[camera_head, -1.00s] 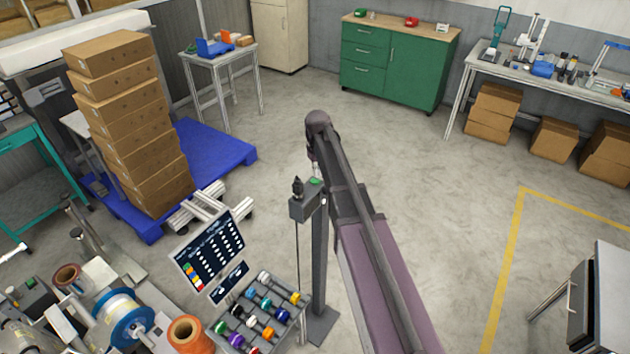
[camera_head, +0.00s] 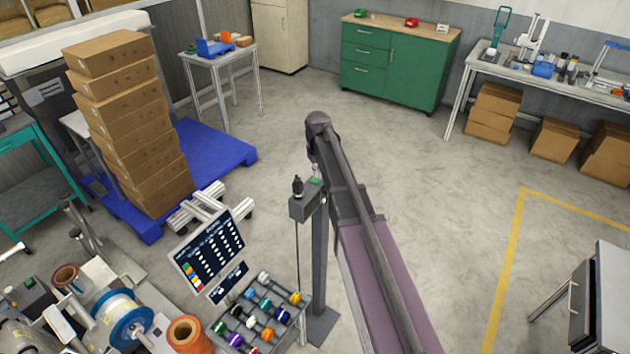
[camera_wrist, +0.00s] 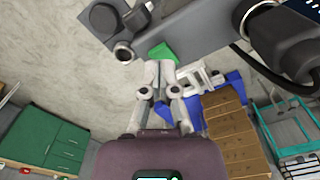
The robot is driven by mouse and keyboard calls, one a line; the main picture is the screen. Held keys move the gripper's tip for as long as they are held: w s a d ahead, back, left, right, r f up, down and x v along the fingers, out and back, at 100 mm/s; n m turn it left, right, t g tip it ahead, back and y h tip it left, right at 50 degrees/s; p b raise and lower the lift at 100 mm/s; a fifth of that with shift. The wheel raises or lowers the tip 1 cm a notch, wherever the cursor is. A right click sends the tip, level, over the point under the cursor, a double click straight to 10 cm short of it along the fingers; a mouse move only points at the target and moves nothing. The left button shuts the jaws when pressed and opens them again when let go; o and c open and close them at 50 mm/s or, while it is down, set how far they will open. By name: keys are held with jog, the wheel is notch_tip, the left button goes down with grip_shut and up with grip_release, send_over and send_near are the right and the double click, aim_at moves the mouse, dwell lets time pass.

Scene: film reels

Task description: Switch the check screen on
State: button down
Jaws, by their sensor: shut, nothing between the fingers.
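A grey box on a post (camera_head: 306,206) stands left of my arm in the head view, with a black knob on top and a green part (camera_head: 316,181) at its edge. In the wrist view the grey box (camera_wrist: 190,32) fills the top, and the green part (camera_wrist: 162,53) sticks out from its edge. My gripper (camera_wrist: 163,68) is shut and empty, its fingertips close to the green part; I cannot tell whether they touch. In the head view my arm mostly hides the gripper. A dark panel with rows of white marks and coloured squares (camera_head: 208,250) stands left of the post.
A rack of coloured knobs and rollers (camera_head: 258,312) lies below the panel. Spools (camera_head: 122,318) crowd the lower left. A black cable (camera_wrist: 270,72) hangs by the box.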

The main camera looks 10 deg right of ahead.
aim_at(317, 181)
jog(key=shift+f+b, duration=1)
dwell(0.9)
jog(key=shift+r+p, duration=3.55)
jog(key=s+f+m+b, duration=0.1)
jog(key=s+f+b, duration=0.7)
jog(key=s, duration=0.4)
jog(key=s+f+m+b, duration=0.2)
jog(key=s+f+b, duration=0.6)
jog(key=s, duration=0.5)
jog(key=shift+s+a, duration=0.2)
jog(key=shift+a, duration=0.05)
jog(key=shift+a, duration=0.1)
